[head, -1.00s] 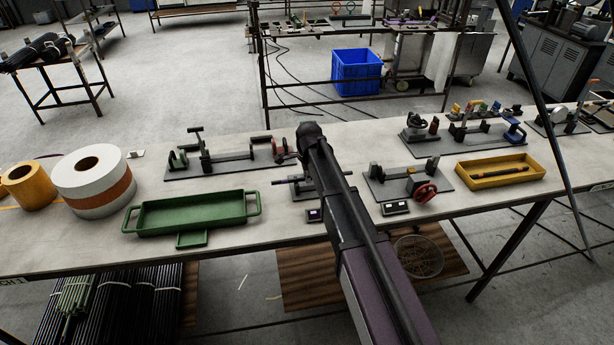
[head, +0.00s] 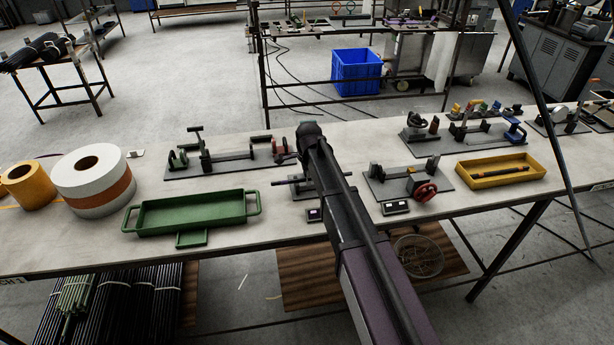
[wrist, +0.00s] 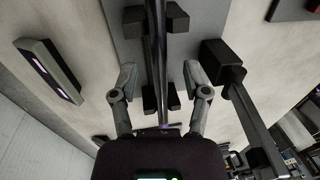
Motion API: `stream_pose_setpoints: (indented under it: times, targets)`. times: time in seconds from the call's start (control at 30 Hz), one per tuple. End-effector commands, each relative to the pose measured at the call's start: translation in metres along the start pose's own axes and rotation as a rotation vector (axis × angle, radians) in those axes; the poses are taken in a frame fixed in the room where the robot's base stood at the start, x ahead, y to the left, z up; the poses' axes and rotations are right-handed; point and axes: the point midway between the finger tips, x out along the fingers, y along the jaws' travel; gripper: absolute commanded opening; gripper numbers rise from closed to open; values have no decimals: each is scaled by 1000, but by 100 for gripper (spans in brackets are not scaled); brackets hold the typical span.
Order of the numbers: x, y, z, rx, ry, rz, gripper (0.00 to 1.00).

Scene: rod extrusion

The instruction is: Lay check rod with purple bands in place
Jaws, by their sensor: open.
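In the wrist view my gripper (wrist: 160,75) is open, with one finger on each side of a dark rod (wrist: 158,50) and apart from it. The rod lies lengthwise between pairs of dark support blocks (wrist: 173,96) on a grey plate (wrist: 208,20). A small purple mark shows near the rod's close end; I cannot make out other bands. In the head view my arm hides the gripper and most of this fixture. A dark rod end (head: 286,182) sticks out left of my arm there.
A dark post with a long bar (wrist: 245,115) stands close right of my gripper. A small display box (wrist: 48,70) lies to the left. A green tray (head: 190,230) stands left on the bench, and a yellow tray (head: 463,175) with a dark rod (head: 500,173) stands right.

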Motion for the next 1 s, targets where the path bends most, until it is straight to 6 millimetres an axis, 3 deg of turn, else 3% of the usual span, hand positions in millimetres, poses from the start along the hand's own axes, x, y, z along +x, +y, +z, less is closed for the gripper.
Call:
stream_pose_setpoints:
  times: [0.47,1.0]
  targets:
    - [-10,-1,0,0,0,0,60]
    - [-52,-8,0,0,0,0,60]
